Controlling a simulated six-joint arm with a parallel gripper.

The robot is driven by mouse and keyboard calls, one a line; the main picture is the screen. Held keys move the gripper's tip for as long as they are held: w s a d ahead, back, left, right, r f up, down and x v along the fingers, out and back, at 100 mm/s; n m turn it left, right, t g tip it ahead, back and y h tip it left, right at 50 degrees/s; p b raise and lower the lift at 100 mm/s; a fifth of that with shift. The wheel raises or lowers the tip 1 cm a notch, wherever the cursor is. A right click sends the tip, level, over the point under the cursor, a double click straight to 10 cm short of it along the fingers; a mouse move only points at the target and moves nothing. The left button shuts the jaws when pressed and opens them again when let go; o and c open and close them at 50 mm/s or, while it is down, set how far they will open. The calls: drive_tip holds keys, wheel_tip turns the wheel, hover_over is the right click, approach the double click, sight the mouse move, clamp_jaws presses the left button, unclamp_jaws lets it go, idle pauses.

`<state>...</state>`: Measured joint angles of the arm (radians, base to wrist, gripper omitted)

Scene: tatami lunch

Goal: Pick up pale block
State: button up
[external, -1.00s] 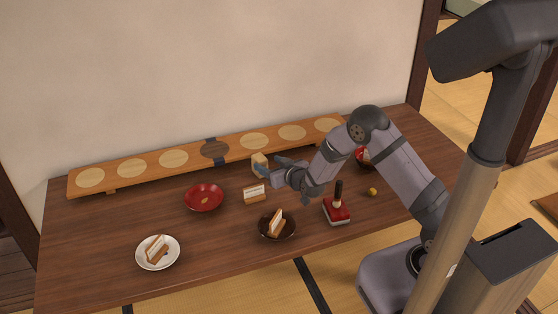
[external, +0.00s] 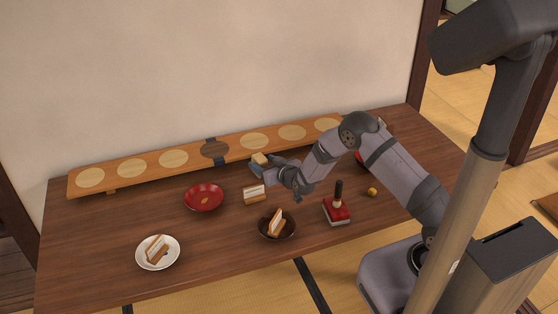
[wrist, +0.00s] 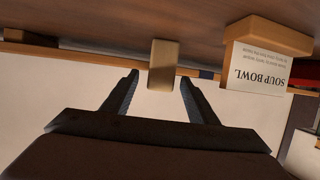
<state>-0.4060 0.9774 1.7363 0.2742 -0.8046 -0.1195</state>
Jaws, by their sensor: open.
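The pale block (external: 260,158) stands on the table near the front edge of the long wooden board, in the middle of the external view. In the wrist view the pale block (wrist: 163,64) is upright in the picture, centred between the fingertips. My gripper (external: 262,169) is at the block, and in the wrist view my gripper (wrist: 159,80) is open with a finger on either side of it. Gaps show on both sides there; I see no contact. The fingers hide the block's lower part in the external view.
A soup bowl card in a wooden holder (external: 254,195) stands close in front; the card (wrist: 257,67) is right in the wrist view. The long board (external: 185,158) lies behind. A red dish (external: 203,198), dark bowl (external: 289,229), white plate (external: 172,257) and red-based tool (external: 337,213) are nearby.

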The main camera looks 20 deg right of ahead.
drive_tip(key=shift+x, duration=1.65)
drive_tip(key=c, duration=1.2)
